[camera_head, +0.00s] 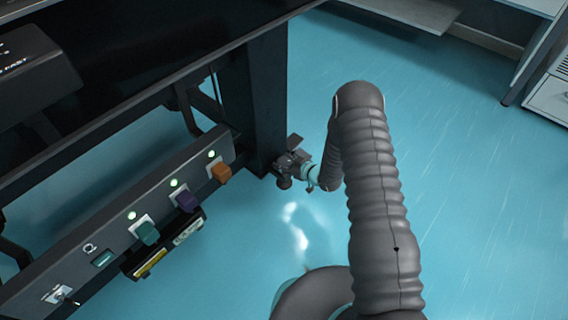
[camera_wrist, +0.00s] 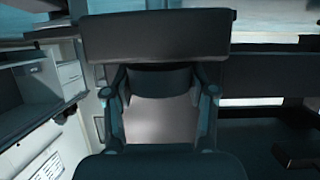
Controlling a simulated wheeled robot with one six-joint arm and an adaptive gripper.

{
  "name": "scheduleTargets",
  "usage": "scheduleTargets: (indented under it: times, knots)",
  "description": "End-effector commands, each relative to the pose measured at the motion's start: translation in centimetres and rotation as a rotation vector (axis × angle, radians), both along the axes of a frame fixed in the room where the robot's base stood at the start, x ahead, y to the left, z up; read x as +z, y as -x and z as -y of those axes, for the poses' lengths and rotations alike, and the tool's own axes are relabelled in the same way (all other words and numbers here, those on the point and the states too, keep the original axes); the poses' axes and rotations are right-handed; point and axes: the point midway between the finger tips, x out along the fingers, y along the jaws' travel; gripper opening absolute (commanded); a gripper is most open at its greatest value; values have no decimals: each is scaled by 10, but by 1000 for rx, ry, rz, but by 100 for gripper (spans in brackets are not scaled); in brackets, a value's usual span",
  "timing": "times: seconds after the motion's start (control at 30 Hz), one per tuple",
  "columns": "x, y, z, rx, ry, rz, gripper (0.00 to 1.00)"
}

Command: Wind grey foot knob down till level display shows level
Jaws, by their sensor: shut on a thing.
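My gripper (camera_head: 293,165) is at the foot of the dark table leg (camera_head: 258,105) in the head view, with my arm reaching in from the right. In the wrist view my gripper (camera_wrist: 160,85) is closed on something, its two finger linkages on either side. The grey foot knob is mostly hidden by my gripper, and I cannot make out its outline. A small greenish display (camera_head: 103,258) sits on the side panel (camera_head: 60,268) of the table. It is too small to read, so I cannot tell whether it shows level.
Green (camera_head: 147,233), purple (camera_head: 187,201) and orange (camera_head: 221,173) plugs stick out of the panel, each under a lit green lamp. A dark box with a yellow label (camera_head: 150,263) hangs below. White drawers (camera_head: 551,98) stand far right. The blue floor (camera_head: 470,190) is open.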

Motion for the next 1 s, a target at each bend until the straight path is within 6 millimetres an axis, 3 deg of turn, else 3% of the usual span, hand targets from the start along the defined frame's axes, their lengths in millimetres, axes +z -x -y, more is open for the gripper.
scheduleTargets:
  times: [0.53, 0.57, 0.63, 0.67, 1.0]
  knots:
    - [0, 0, 0, -71, 2, 2, 21]
    - [0, 0, 0, -71, 2, 2, 61]
    - [0, 0, 0, -71, 2, 2, 79]
    - [0, 0, 0, -71, 2, 2, 82]
    - [1, 1, 1, -72, 2, 0, 82]
